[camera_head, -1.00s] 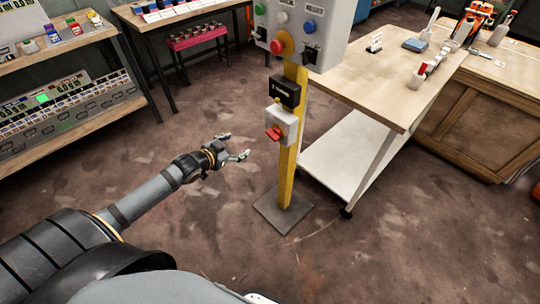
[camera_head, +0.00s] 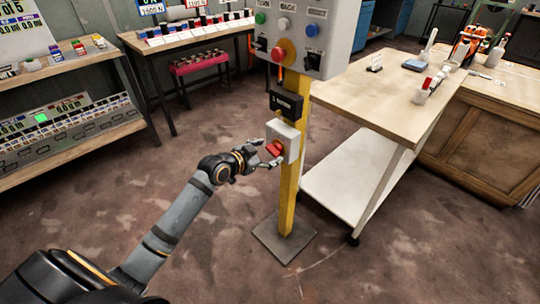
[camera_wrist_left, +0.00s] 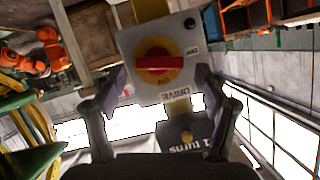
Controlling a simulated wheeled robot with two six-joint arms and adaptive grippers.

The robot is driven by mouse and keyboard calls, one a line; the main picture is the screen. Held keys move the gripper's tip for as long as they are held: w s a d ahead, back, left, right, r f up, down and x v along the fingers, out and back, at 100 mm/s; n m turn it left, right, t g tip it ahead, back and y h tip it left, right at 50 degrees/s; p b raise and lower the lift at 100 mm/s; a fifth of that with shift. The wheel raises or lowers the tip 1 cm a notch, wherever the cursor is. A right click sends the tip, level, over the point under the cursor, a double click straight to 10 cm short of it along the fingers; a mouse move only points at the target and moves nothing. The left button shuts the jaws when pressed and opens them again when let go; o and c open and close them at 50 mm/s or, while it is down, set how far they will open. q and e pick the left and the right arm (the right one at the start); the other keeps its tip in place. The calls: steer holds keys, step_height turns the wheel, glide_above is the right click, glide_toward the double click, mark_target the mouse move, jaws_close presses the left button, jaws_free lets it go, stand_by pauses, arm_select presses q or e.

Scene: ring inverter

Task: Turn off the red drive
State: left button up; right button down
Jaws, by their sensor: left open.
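The drive switch is a grey box (camera_head: 284,135) on the yellow post, with a red handle (camera_head: 275,148) on its front. In the left wrist view the red handle (camera_wrist_left: 160,62) lies level across a round yellow plate (camera_wrist_left: 150,50). The word DRIVE appears upside down beneath it, with ON and OFF marks around the plate. My left gripper (camera_head: 262,153) is open in front of the box. In the wrist view its fingers (camera_wrist_left: 163,88) stand either side of the handle, apart from it. My right gripper is not in view.
A black box marked with turns (camera_head: 286,104) sits above the switch on the post (camera_head: 289,195). Higher up is a grey button panel (camera_head: 335,40). A wooden table (camera_head: 390,100) stands close on the right. Open floor lies left of the post.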

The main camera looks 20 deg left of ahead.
arm_select(q)
steer(key=shift+x, duration=0.75)
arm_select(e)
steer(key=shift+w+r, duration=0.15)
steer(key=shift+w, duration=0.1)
arm_select(q)
steer(key=c, duration=1.2)
steer(key=shift+o, duration=0.2)
steer(key=shift+w+a+r+n+h+p, duration=0.15)
steer(key=shift+n+h+p, duration=0.25)
steer(key=shift+n+p, duration=0.25)
steer(key=shift+n+h, duration=0.35)
steer(key=shift+h, duration=0.05)
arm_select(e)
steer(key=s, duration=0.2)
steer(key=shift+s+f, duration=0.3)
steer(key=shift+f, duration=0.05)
